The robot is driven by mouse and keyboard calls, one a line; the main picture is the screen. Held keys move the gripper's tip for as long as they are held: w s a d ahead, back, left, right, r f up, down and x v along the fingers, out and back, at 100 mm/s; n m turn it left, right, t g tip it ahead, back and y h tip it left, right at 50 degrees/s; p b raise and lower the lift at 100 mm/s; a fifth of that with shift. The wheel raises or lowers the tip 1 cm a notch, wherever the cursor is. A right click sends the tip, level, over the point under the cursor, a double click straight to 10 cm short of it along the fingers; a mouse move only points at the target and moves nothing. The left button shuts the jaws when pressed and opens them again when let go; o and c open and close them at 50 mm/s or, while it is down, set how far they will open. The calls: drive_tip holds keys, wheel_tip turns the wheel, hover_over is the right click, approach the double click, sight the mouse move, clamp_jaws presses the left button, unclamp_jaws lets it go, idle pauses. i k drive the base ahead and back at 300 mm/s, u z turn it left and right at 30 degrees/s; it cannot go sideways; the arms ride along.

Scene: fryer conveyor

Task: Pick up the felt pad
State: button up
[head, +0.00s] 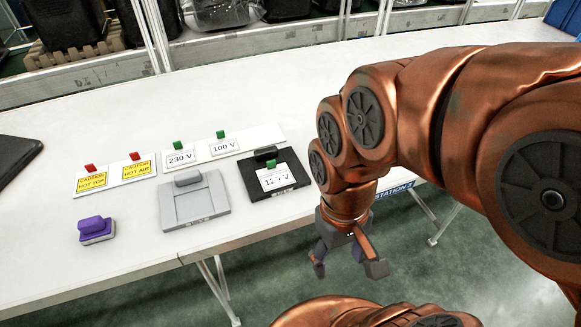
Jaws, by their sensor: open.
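A small purple block on a pale grey base (97,230) looks like the felt pad. It lies flat on the white table near the front edge, at the left in the head view. My gripper (347,267) is open and empty, pointing down. It is far to the right of the pad, past the table's front edge with floor behind it in the picture. Nothing hides the pad.
A grey plate with a handle (217,207) and a black plate with a handle (290,167) lie between the pad and my gripper. Clipped cards, including a yellow caution card (91,180), lie behind. A dark object (14,156) is at the left edge.

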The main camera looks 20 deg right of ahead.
sight(96, 229)
drive_tip(key=u, duration=1.8)
drive_tip(key=k, duration=0.9)
drive_tip(key=u, duration=1.4)
drive_tip(key=i, duration=1.8)
drive_tip(key=z, duration=0.9)
drive_tip(key=i, duration=1)
drive_tip(key=z, duration=1.45)
drive_tip(key=i, duration=0.4)
drive_tip(key=z, duration=0.2)
